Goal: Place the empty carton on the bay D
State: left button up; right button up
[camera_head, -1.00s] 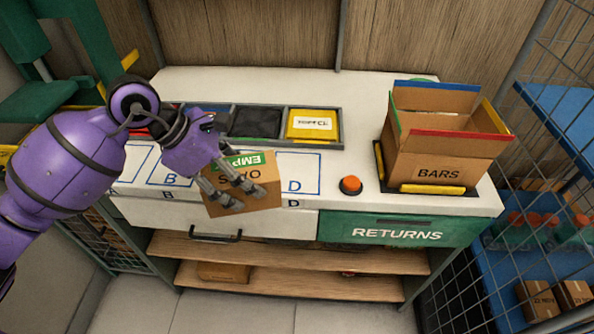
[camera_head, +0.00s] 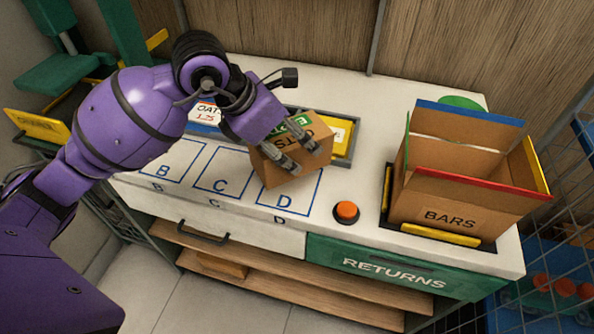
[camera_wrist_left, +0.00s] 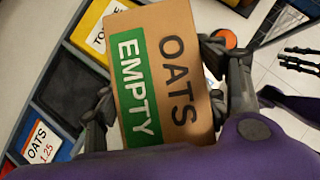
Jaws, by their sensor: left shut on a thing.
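The empty carton (camera_head: 267,168) is a brown box marked OATS with a green EMPTY label. It also shows large in the left wrist view (camera_wrist_left: 155,75). My left gripper (camera_head: 304,160) is shut on it, with fingers on both sides. The carton is tilted in the head view and overlaps the back part of bay D (camera_head: 290,203), a blue outline marked D on the white counter. I cannot tell how high its underside is. Dark fingers, apparently of my right gripper (camera_wrist_left: 300,60), show at the right edge of the left wrist view; their opening is unclear.
Bays C (camera_head: 221,186) and B (camera_head: 165,168) look empty, left of D. An orange button (camera_head: 346,211) sits right of D. An open BARS box (camera_head: 445,200) stands further right.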

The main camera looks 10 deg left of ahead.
pick_arm(q)
jog(key=f, duration=0.3)
jog(key=shift+s+a, duration=0.15)
jog(key=shift+a, duration=0.05)
jog(key=shift+f, duration=0.35)
notch_tip(320, 180, down, 3)
jog(key=shift+d, duration=0.1)
jog(key=shift+f, duration=0.4)
pick_arm(e)
jog(key=shift+w+a+r, duration=0.1)
jog(key=shift+a, duration=0.1)
pick_arm(q)
jog(key=shift+f, duration=0.2)
jog(key=o, duration=1.2)
jog(key=shift+r, duration=0.1)
jog(key=shift+c, duration=0.2)
pick_arm(e)
jog(key=shift+d, duration=0.1)
